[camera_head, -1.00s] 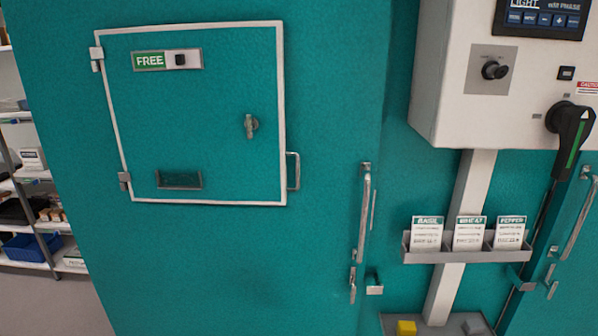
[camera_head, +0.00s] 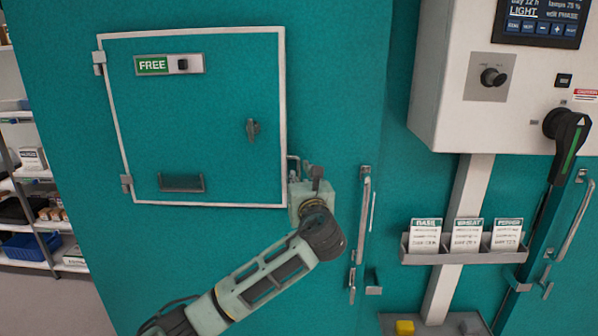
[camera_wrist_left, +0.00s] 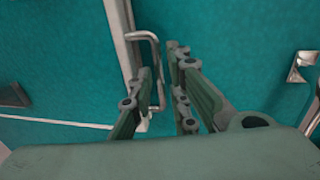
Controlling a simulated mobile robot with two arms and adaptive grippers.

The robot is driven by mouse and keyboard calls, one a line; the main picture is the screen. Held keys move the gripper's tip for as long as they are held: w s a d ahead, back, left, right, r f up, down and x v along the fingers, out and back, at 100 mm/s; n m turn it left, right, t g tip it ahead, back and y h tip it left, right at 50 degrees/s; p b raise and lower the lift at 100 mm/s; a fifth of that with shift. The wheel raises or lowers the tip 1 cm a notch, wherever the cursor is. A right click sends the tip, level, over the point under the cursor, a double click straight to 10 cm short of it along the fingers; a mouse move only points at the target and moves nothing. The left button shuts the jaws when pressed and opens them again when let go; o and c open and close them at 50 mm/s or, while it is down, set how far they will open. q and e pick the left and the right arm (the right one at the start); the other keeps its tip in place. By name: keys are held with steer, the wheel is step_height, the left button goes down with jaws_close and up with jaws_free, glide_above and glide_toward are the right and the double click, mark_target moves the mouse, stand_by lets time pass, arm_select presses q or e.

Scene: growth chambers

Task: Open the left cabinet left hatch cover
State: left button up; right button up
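The left hatch cover (camera_head: 215,115) is a teal panel with a white border and a "FREE" label, and it sits closed in the left cabinet (camera_head: 335,90). Its small bar handle (camera_head: 291,160) is at the right edge, partly hidden by my left gripper (camera_head: 305,167). In the left wrist view the silver handle (camera_wrist_left: 157,50) stands upright ahead of the fingers of my left gripper (camera_wrist_left: 160,66). The fingers are apart, with the bar seen roughly between their tips; contact cannot be told. A grey latch knob (camera_head: 253,129) is on the cover. My right gripper is not in view.
A long vertical door handle (camera_head: 364,205) is just right of my left gripper. A white control box (camera_head: 440,95) and a card holder (camera_head: 465,257) are farther right. Shelves (camera_head: 30,180) stand at the far left.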

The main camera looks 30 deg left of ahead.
arm_select(q)
steer(key=shift+x, duration=1.4)
jaws_close()
steer(key=shift+s, duration=0.1)
